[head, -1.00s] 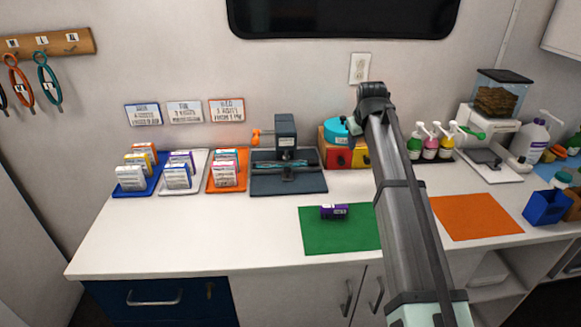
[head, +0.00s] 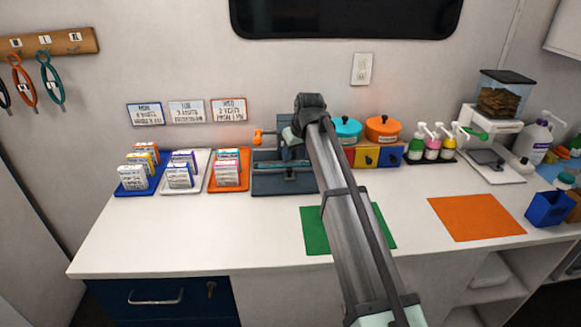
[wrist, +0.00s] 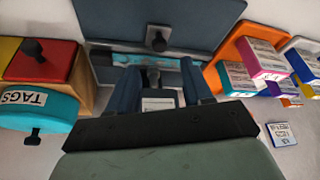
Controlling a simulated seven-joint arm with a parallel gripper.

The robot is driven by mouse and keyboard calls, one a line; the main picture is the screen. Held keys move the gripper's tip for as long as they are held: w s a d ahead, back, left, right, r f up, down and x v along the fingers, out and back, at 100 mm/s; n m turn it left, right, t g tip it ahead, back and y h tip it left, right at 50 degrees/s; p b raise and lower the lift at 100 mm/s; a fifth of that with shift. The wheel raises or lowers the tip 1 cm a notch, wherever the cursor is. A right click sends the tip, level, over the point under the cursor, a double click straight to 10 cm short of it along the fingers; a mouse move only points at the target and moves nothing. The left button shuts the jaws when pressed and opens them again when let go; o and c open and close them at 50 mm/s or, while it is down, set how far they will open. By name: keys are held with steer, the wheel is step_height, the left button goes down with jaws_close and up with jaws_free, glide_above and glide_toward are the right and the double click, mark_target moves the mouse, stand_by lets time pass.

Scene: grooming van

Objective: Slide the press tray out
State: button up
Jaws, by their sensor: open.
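The press (head: 265,158) is a dark blue-grey block with an orange side lever, standing on a flat base at the back of the counter. The press tray (head: 285,186) is the dark slab low at its front, with a teal strip (wrist: 185,60) along it. In the wrist view the tray slab (wrist: 120,18) fills the top and carries a black knob (wrist: 158,38). My gripper (wrist: 160,65) is open, with its two fingers spread at the press, short of the knob in the picture. In the head view my gripper (head: 291,136) partly hides the press head.
Blue, white and orange trays (head: 229,186) of small boxes stand left of the press. Teal (head: 346,128) and orange tins on colored drawers stand close on its right. A green mat (head: 314,232) lies in front, partly behind my arm. The front left counter is clear.

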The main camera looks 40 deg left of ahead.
mark_target(290, 169)
steer(key=x, duration=0.7)
steer(key=shift+a+f, duration=0.1)
steer(key=shift+f, duration=0.15)
jaws_close()
stand_by(0.5)
